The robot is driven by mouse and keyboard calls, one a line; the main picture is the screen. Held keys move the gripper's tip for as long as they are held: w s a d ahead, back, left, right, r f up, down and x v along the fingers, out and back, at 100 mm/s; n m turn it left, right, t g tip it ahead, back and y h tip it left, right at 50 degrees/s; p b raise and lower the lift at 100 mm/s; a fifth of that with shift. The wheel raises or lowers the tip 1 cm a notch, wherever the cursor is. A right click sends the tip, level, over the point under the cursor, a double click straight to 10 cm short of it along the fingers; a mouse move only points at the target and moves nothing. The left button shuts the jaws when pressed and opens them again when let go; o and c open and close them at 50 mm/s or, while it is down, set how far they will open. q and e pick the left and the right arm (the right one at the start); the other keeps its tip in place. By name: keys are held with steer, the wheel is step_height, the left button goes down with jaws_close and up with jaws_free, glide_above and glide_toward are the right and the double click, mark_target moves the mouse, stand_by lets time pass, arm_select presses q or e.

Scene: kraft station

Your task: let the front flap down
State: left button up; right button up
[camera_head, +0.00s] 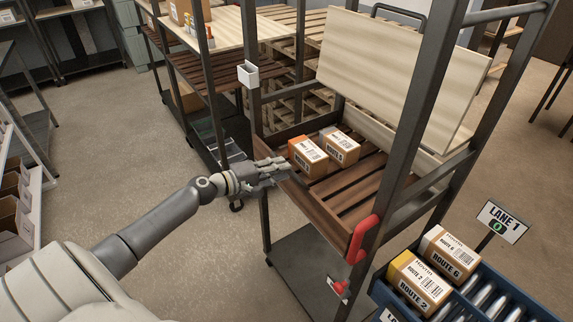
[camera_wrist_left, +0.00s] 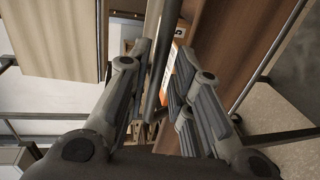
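The front flap (camera_head: 325,212) is a brown wooden board standing upright along the near side of the cart's slatted shelf. Its brown face also shows in the left wrist view (camera_wrist_left: 236,38). A red latch handle (camera_head: 361,238) sits at its right end by the dark post. My left gripper (camera_head: 285,168) is at the flap's left end, by its top edge. In the left wrist view its fingers (camera_wrist_left: 162,82) are apart, with a dark bar (camera_wrist_left: 163,60) between them. I cannot tell whether they touch it. My right gripper is not in view.
Two boxes, an orange-and-white one (camera_head: 308,157) and a white-topped one (camera_head: 340,147), lie behind the flap. A pale panel (camera_head: 395,75) stands raised above. Dark posts frame the cart. A blue roller lane (camera_head: 490,290) with boxes is at front right. Floor at left is clear.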

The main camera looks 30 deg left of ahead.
arm_select(q)
steer(key=shift+x, duration=1.5)
steer(key=shift+c, duration=0.2)
jaws_close()
